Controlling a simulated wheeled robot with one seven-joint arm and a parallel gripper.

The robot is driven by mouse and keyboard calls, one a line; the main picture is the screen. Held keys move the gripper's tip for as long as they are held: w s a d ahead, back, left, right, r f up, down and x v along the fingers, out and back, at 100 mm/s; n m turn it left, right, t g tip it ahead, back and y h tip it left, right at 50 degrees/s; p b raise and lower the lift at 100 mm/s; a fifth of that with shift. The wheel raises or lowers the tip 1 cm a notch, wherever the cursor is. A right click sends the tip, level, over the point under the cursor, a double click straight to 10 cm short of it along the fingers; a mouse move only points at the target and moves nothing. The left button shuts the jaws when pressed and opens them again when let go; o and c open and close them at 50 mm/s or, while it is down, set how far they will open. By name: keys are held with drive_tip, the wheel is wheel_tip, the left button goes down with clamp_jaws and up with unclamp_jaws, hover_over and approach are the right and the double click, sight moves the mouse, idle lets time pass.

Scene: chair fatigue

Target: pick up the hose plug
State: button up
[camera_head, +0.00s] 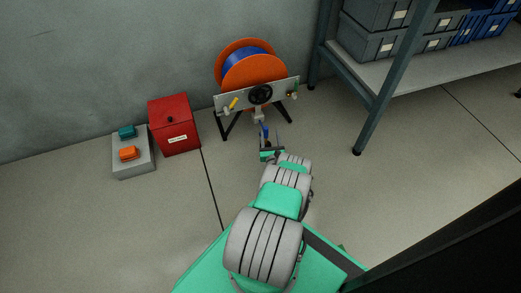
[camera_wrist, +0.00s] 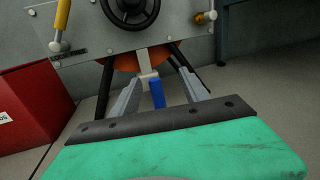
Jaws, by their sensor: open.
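A blue plug-like piece (camera_wrist: 157,95), which I take to be the hose plug, hangs below a pale fitting (camera_wrist: 149,80) under the reel's panel. In the head view the blue piece (camera_head: 264,131) shows small, just beyond my gripper (camera_head: 271,147). In the wrist view my gripper (camera_wrist: 160,77) is open, with one grey finger on each side of the blue piece. I see no finger touching it. Its lower end is hidden behind the dark edge of my gripper.
The hose reel (camera_head: 255,70) has orange discs, a grey panel with a black handwheel (camera_head: 260,94), and dark legs. A red box (camera_head: 174,125) and a grey block (camera_head: 133,160) stand left. A shelf (camera_head: 400,75) with bins stands right. Floor between is clear.

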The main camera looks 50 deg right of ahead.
sight(267, 133)
drive_tip(key=f, duration=0.1)
drive_tip(key=a+f+b, duration=0.1)
drive_tip(key=f, duration=0.1)
drive_tip(key=shift+w+f+m, duration=0.1)
drive_tip(key=shift+f+m, duration=0.1)
drive_tip(key=shift+m, duration=0.1)
drive_tip(key=b+x, duration=0.3)
drive_tip(key=x, duration=0.3)
drive_tip(key=shift+w+d, duration=0.1)
drive_tip(key=shift+w, duration=0.2)
clamp_jaws()
drive_tip(key=shift+r, duration=0.1)
idle(0.5)
